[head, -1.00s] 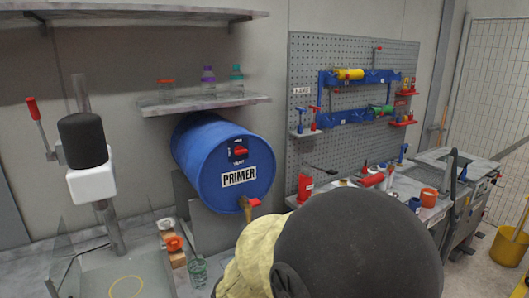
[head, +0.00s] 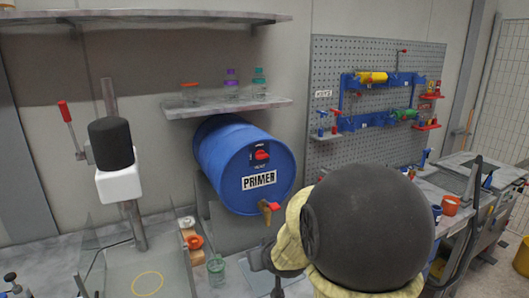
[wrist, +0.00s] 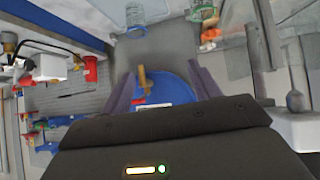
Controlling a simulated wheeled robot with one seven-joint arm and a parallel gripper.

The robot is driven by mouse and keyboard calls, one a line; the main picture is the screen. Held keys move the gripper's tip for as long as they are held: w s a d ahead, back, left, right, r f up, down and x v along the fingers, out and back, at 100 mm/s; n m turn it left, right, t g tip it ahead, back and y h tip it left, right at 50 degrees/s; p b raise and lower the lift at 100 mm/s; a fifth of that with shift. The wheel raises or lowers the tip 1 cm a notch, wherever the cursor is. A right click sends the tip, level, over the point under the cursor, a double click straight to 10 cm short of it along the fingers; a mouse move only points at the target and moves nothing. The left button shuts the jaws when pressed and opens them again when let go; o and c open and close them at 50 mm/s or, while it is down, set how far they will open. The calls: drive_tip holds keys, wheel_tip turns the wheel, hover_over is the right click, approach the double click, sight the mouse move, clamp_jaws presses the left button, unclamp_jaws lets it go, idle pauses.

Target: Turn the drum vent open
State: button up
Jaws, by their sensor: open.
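The blue drum (head: 225,160) lies on its side with a PRIMER label on its front face. Its vent (head: 261,155) is a red knob on a dark plate, above the label. A brass tap with a red handle (head: 268,207) sits low on the face. In the wrist view the drum (wrist: 178,92) and the brass tap (wrist: 143,82) show between the fingers of my gripper (wrist: 163,85), which is open and empty, apart from the drum. The vent is hidden there.
A shelf (head: 225,107) with several jars hangs above the drum. A glass beaker (head: 216,270) stands on the bench below. A white and black device with a red lever (head: 118,165) stands left. A pegboard (head: 335,80) with blue holders is at right.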

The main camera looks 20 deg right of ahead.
sight(263, 156)
drive_tip(key=w+d+r+t+p, duration=0.1)
drive_tip(key=d+r+t, duration=0.1)
drive_tip(key=r, duration=0.3)
drive_tip(key=w+d+r+n+t+y+p, duration=0.1)
drive_tip(key=w+d+r+t, duration=0.1)
drive_tip(key=d+r, duration=0.3)
drive_tip(key=w+d+r+t+y+p, duration=0.1)
drive_tip(key=w+d+r+t, duration=0.1)
drive_tip(key=d+r+t, duration=0.2)
wheel_tip(263, 156, up, 3)
drive_tip(key=shift+w+f, duration=0.15)
drive_tip(key=shift+w, duration=0.1)
drive_tip(key=w+p, duration=0.2)
drive_tip(key=w, duration=0.3)
drive_tip(key=w+p, duration=0.3)
drive_tip(key=w, duration=0.3)
drive_tip(key=w+p, duration=0.2)
drive_tip(key=w, duration=0.3)
drive_tip(key=shift+w+a, duration=0.35)
drive_tip(key=shift+w+p, duration=0.3)
drive_tip(key=shift+w, duration=0.1)
